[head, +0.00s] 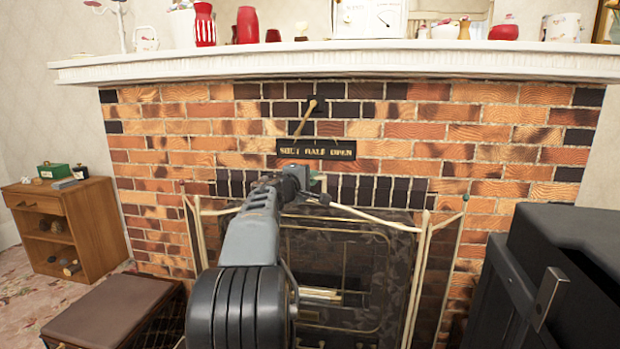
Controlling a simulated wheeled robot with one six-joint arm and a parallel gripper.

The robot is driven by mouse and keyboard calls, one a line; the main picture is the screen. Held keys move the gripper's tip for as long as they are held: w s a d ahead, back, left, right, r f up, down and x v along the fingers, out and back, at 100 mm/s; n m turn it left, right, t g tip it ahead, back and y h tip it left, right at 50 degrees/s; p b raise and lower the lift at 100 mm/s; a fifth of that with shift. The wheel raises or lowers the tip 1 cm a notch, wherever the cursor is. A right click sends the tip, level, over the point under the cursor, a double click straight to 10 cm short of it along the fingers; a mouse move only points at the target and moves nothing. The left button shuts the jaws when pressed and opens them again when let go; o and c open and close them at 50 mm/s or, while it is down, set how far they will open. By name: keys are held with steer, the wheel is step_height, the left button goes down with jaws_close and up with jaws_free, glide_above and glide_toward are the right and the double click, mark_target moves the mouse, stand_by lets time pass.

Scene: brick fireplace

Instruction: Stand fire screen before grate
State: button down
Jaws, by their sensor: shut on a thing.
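The fire screen (416,280) stands upright in front of the fireplace opening. It has a pale brass frame, see-through patterned panels and side wings angled at left and right. My gripper (312,186) is shut on the top of the fire screen near its middle; the fingertips are partly hidden by my arm. The grate (322,296) shows dimly behind the screen, with brassy bars. My arm covers the screen's left-centre part, and its lower edge is cut off, so I cannot tell whether its feet touch the floor.
A brown-topped box (115,312) stands at lower left, close to the screen's left wing. A black cabinet (560,270) fills the lower right. A small wooden shelf unit (70,225) stands farther left. The white mantel (340,62) overhangs above, with ornaments on it.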

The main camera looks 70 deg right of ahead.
steer(key=shift+f, duration=1.3)
stand_by(2.1)
steer(key=shift+a, duration=0.1)
stand_by(0.4)
steer(key=c, duration=1.2)
jaws_free()
steer(key=shift+s, duration=0.1)
steer(key=shift+c, duration=0.2)
steer(key=shift+o, duration=0.6)
steer(key=shift+f, duration=0.45)
steer(key=o, duration=0.3)
steer(key=shift+r, duration=0.1)
steer(key=shift+r, duration=0.1)
